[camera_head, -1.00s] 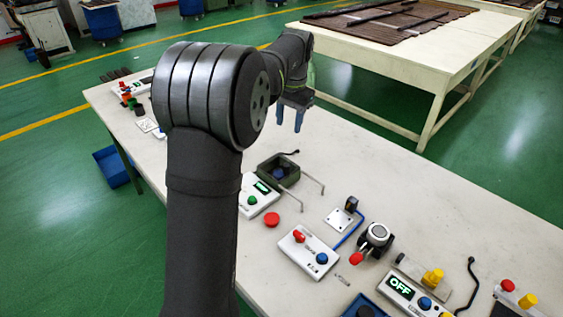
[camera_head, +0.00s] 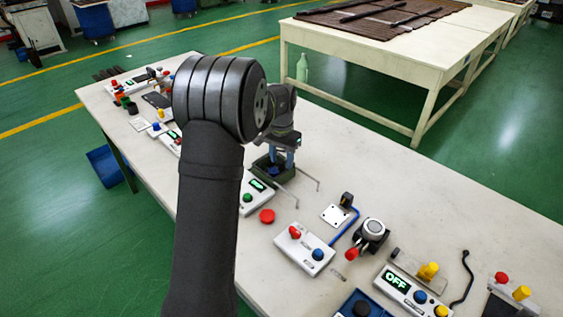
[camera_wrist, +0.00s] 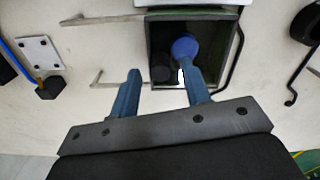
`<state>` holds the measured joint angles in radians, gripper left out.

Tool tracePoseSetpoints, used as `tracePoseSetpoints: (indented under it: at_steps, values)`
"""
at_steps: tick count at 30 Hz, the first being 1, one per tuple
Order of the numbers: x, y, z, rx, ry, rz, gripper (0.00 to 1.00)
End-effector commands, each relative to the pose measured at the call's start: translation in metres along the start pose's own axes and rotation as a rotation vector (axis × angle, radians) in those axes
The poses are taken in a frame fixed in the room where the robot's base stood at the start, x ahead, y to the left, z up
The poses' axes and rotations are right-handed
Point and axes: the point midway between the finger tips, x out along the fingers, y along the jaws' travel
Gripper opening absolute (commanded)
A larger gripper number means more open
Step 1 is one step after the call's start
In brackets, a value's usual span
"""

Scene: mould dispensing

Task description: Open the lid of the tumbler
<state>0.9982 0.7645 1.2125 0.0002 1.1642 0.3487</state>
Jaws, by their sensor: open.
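A dark green open box (camera_head: 262,168) with thin bent metal rods stands on the table. It also shows in the wrist view (camera_wrist: 233,52), with a blue round knob (camera_wrist: 185,46) and a dark round piece (camera_wrist: 162,74) inside. I cannot tell for certain that this box is the tumbler, and no separate lid is clear. My gripper (camera_head: 283,159) is open, blue fingers pointing down at the box. In the wrist view my gripper (camera_wrist: 163,78) has its right finger over the box and its left finger beside it. Whether either finger touches is unclear.
A white unit with a green display (camera_head: 256,190) stands close beside the box. A red button (camera_head: 267,216), a switch panel (camera_head: 305,249) and a silver-topped round device (camera_head: 373,230) lie nearer on the white table. Bare table (camera_head: 350,165) lies to the right.

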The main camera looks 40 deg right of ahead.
Motion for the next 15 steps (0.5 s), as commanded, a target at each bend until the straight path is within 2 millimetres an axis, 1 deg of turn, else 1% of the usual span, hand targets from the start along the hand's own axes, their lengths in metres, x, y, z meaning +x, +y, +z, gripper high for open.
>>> tracePoseSetpoints:
  at_steps: [1, 3, 6, 14, 15]
  values:
    - [0.006, 0.000, 0.000, 0.000, -0.001, 0.000, 0.43]
    - [0.012, 0.000, 0.000, 0.000, -0.001, 0.000, 0.43]
    - [0.016, 0.000, 0.000, 0.000, 0.001, 0.000, 0.43]
    - [0.018, 0.000, 0.000, 0.000, 0.001, -0.001, 0.43]
    - [0.017, 0.000, 0.000, 0.000, 0.001, -0.001, 0.39]
